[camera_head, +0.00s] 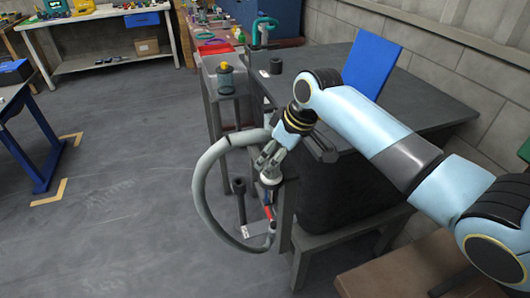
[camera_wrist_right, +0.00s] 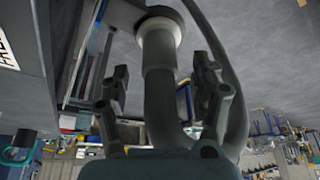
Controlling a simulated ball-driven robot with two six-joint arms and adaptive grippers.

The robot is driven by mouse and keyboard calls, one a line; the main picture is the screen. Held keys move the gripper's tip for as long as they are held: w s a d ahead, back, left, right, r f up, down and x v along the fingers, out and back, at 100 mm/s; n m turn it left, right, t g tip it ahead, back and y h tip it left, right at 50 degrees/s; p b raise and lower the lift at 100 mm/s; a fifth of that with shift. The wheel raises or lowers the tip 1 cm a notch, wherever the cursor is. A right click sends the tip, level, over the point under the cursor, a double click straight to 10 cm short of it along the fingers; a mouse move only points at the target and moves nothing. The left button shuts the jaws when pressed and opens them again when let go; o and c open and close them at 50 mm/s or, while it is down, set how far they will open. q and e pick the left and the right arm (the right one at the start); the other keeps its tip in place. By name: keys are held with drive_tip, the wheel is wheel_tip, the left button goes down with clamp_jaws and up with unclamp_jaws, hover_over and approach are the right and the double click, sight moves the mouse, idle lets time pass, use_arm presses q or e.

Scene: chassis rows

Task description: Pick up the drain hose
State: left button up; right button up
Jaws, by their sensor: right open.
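The drain hose (camera_head: 203,180) is a grey tube hanging in a wide loop beside the edge of the dark table in the head view. My right gripper (camera_head: 268,164) is at the hose's upper end, next to the table's corner post. In the right wrist view the hose (camera_wrist_right: 160,97) runs between the two fingers of my right gripper (camera_wrist_right: 160,82), with visible gaps on both sides. The fingers are open. The hose end has a pale collar and a dark ring. My left gripper is not in view.
The dark table (camera_head: 430,100) with a leaning blue panel (camera_head: 371,62) stands close to the right arm. A dark post (camera_head: 240,205) stands inside the hose loop.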

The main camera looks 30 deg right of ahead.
drive_tip(key=shift+w+a+f, duration=0.1)
drive_tip(key=shift+w+f, duration=0.15)
drive_tip(key=shift+f, duration=0.4)
clamp_jaws()
drive_tip(key=shift+r, duration=0.2)
drive_tip(key=shift+r, duration=0.3)
drive_tip(key=r, duration=0.3)
drive_tip(key=shift+s+r, duration=0.25)
drive_tip(key=s+a+r, duration=0.3)
drive_tip(key=s+r, duration=0.3)
drive_tip(key=s, duration=0.4)
drive_tip(key=shift+s+a+r, duration=0.3)
drive_tip(key=shift+s+a, duration=0.05)
